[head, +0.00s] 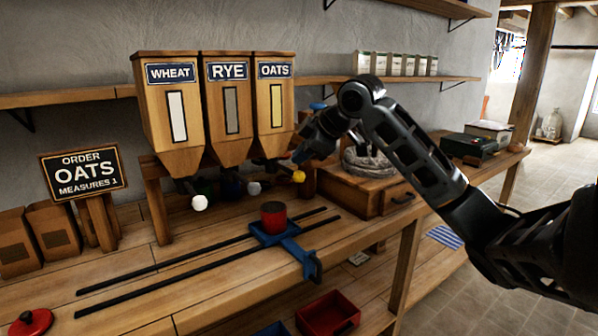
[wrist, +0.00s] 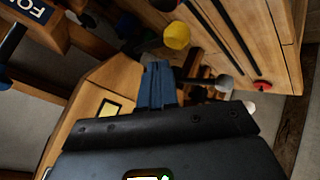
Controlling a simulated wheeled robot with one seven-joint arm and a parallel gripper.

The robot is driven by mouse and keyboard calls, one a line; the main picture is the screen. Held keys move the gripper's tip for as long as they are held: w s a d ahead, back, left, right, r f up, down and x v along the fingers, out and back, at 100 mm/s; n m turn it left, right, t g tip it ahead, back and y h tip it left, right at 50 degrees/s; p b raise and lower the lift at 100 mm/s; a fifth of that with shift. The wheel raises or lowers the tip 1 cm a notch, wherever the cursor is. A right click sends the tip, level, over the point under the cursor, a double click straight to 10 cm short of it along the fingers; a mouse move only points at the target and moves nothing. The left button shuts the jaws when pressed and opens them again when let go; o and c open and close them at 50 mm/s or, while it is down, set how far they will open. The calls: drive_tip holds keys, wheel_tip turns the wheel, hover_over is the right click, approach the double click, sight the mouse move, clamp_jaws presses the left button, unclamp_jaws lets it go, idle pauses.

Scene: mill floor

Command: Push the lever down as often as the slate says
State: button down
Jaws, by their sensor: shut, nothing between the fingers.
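The slate (head: 83,172) reads ORDER OATS MEASURES 1. Three wooden hoppers are labelled WHEAT (head: 171,110), RYE (head: 229,110) and OATS (head: 275,108). Under the oats hopper is a lever with a yellow knob (head: 299,176); the knob also shows in the wrist view (wrist: 177,35). My gripper (head: 299,156) is shut and empty, close above the yellow knob. In the wrist view its blue fingers (wrist: 157,72) are together, and the knob appears just beyond their tips. I cannot tell whether they touch.
A red cup (head: 273,214) stands on a blue carriage (head: 290,243) on two dark rails below the oats hopper. Paper bags (head: 52,230) stand at left. A wooden drawer box (head: 362,195) with coiled rope stands right of the hoppers. The front bench is mostly clear.

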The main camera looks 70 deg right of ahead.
sight(303, 176)
drive_tip(key=shift+f, duration=0.1)
idle(0.4)
drive_tip(key=shift+f+b, duration=0.35)
drive_tip(key=shift+b, duration=0.05)
drive_tip(key=shift+f+b, duration=2)
drive_tip(key=shift+f, duration=0.55)
idle(2.5)
drive_tip(key=shift+r, duration=0.1)
idle(0.5)
drive_tip(key=shift+r+p, duration=2.15)
drive_tip(key=shift+r, duration=0.75)
drive_tip(key=shift+r, duration=0.1)
